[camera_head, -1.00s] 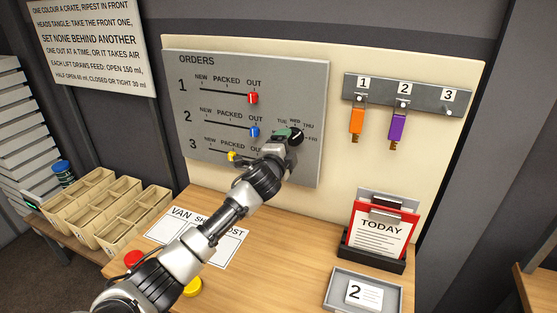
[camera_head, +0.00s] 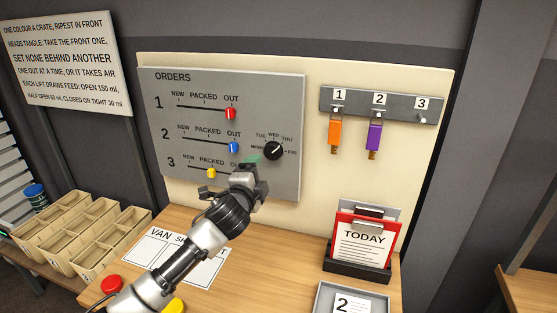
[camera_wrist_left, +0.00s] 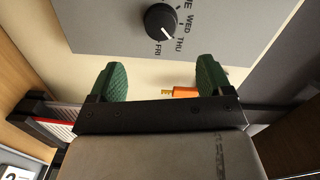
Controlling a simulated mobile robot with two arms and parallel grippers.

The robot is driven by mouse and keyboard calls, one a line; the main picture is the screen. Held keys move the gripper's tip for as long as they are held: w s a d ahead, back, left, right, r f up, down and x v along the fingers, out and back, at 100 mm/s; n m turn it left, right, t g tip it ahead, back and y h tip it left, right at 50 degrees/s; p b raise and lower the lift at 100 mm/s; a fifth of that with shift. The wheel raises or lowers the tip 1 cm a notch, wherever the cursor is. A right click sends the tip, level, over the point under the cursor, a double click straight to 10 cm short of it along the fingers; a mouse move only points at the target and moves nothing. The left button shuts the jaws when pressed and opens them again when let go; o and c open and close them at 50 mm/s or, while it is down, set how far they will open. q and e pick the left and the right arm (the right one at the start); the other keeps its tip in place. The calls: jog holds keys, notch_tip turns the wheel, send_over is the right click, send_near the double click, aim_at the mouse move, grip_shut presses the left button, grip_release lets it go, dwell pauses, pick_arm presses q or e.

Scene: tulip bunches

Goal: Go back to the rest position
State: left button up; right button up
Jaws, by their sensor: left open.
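My left gripper (camera_head: 251,164) is open and empty in front of the lower right part of the grey orders board (camera_head: 292,185). Its green fingers stand apart in the left wrist view (camera_wrist_left: 160,82), with nothing between them. The black day dial (camera_head: 273,150) shows clear of the fingers; in the wrist view the dial (camera_wrist_left: 160,21) lies beyond the fingertips, apart from them. My left arm reaches up from the lower left over the wooden table (camera_head: 290,262). My right gripper is not in view.
Orange (camera_head: 335,133) and purple (camera_head: 374,137) tags hang on numbered hooks at the right. A red TODAY clipboard (camera_head: 362,243) and a grey tray (camera_head: 325,300) stand on the table's right side. Beige crates (camera_head: 75,225) are at the left. A red button (camera_head: 111,284) sits beside my arm.

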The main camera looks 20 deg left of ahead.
pick_arm(q)
jog(key=s+d+f+n+g+y, duration=0.1)
jog(key=s+d+f+n+g, duration=0.2)
jog(key=s+f, duration=0.5)
jog(key=s+f+n+g, duration=0.3)
jog(key=s+f+n, duration=0.1)
jog(key=s+f, duration=0.4)
jog(key=s+f+n+g, duration=0.3)
jog(key=s+n+g, duration=0.1)
jog(key=s, duration=1)
jog(key=s+f+n+g, duration=0.3)
jog(key=s+g, duration=0.2)
jog(key=s, duration=0.8)
notch_tip(320, 180, down, 28)
jog(key=s, duration=0.1)
jog(key=s+a+f+g, duration=0.1)
jog(key=s+f, duration=0.6)
jog(key=s, duration=0.1)
jog(key=s+a+f+g, duration=0.1)
jog(key=s+a+f, duration=0.1)
jog(key=s+f, duration=0.5)
jog(key=shift+s+a, duration=0.25)
jog(key=shift+s, duration=0.1)
